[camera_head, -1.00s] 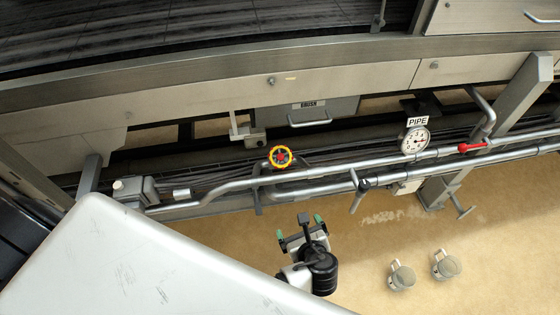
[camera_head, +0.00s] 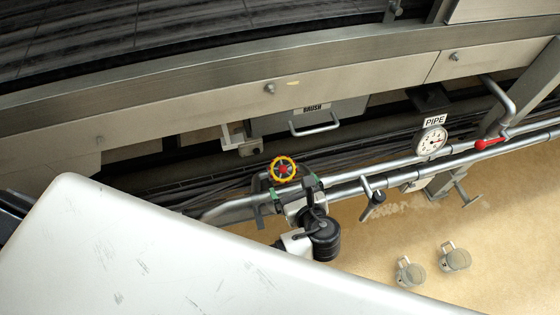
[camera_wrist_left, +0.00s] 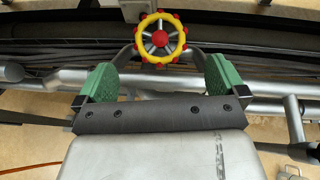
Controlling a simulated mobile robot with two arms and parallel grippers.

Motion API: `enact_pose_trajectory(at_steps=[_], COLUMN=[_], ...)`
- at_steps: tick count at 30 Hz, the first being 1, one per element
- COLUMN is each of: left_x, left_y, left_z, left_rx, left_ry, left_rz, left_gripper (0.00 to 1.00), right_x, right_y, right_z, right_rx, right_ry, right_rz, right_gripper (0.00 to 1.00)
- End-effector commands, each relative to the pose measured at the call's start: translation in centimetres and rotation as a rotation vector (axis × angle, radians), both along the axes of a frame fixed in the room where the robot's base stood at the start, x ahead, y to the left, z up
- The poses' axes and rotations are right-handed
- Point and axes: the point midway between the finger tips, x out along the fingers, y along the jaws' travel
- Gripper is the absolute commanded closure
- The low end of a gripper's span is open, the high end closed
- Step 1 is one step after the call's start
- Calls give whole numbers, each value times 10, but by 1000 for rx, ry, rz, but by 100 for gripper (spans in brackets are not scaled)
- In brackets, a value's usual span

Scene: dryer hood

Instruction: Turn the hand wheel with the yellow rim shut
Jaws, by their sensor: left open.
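The hand wheel (camera_head: 283,169) has a yellow rim with red knobs and a red hub, and sits on the pipe near the middle of the head view. In the left wrist view the wheel (camera_wrist_left: 160,39) is straight ahead, beyond the fingertips and centred between them. My left gripper (camera_head: 287,188) is open and empty, just below the wheel in the head view. Its two green finger pads (camera_wrist_left: 160,80) stand wide apart on either side of the wheel, and I see no contact. My right gripper does not show.
Silver pipes (camera_head: 400,162) run across the scene. A pressure gauge (camera_head: 432,140) under a PIPE sign and a red lever handle (camera_head: 488,144) are to the right. A drawer-like box (camera_head: 315,118) with a handle is above. Two clear mugs (camera_head: 455,257) stand at the lower right.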

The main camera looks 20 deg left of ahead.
Motion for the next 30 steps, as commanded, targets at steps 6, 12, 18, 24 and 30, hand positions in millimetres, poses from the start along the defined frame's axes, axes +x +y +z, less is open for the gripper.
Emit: enact_pose_trajectory(at_steps=[6, 12, 18, 24, 30], left_x=[32, 54, 64, 65, 65], left_y=[27, 45, 53, 53, 53], left_z=[-17, -30, -35, -35, -35], left_rx=[3, 2, 0, -1, -1], left_ry=[-2, 0, 0, 0, 0], left_rz=[2, 1, 1, 0, 1], left_gripper=[0, 0, 0, 0, 18], right_x=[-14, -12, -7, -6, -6], right_y=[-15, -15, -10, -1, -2], right_z=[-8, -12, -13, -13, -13], right_rx=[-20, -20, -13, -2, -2], right_ry=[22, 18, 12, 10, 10], right_rz=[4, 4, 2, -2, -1], right_gripper=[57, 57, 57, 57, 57])
